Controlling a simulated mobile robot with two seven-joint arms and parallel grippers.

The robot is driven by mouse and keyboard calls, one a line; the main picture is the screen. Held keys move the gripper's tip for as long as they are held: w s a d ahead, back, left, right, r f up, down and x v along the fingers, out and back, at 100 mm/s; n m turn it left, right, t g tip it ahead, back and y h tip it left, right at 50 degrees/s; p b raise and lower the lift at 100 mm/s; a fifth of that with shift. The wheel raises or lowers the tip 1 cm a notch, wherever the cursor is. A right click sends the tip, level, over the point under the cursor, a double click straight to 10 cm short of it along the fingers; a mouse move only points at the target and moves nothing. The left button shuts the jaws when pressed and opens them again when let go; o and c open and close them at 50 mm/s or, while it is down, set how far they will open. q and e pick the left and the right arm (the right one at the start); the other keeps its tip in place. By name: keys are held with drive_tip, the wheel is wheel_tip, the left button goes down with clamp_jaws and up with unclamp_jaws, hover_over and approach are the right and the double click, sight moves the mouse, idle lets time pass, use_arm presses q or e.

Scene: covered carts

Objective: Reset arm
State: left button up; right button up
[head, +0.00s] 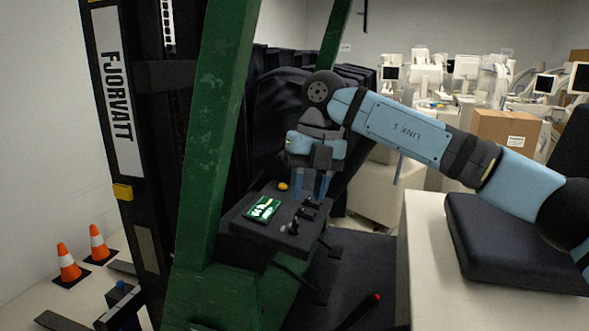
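My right arm comes in from the right, and its light blue and black gripper (323,186) points down over a dark control panel (262,231). The slim bluish fingers are close to the panel's rear right edge, by its small black levers (309,209). Whether they touch anything is unclear. The fingers are small and dark against the black background, so their opening cannot be judged. No held object can be made out. My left gripper is out of view.
Two orange cones (67,263) are on the floor at left. A dark seat cushion (510,240) rests on a pale surface (430,270) at right, with a cardboard box (503,130) behind.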

drive_tip(key=s+a+f+n+g+y+p, duration=0.1)
drive_tip(key=s+a+f+g+y+p, duration=0.2)
drive_tip(key=s+a+f+g+y, duration=0.65)
drive_tip(key=s+d+f+m+t+y+p, duration=0.15)
drive_tip(key=d+f+m+t, duration=0.5)
drive_tip(key=m+t, duration=0.75)
drive_tip(key=s+d+f+m+t+p, duration=0.15)
drive_tip(key=d+f+m+t, duration=0.55)
drive_tip(key=m+t, duration=0.8)
use_arm(q)
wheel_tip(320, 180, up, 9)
drive_tip(key=p, duration=0.2)
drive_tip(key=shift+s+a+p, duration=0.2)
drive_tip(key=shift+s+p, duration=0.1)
use_arm(e)
drive_tip(key=s+d+f+m+g+h, duration=0.3)
drive_tip(key=s+d+f, duration=0.3)
drive_tip(key=s+f, duration=0.3)
drive_tip(key=s+d+f+m+g+h, duration=0.4)
drive_tip(key=s+d+f+h, duration=0.2)
drive_tip(key=s+f, duration=0.3)
wheel_tip(320, 180, down, 3)
drive_tip(key=shift+s+d+r+h, duration=0.1)
drive_tip(key=shift+s+d+h, duration=0.2)
drive_tip(key=shift+d, duration=0.3)
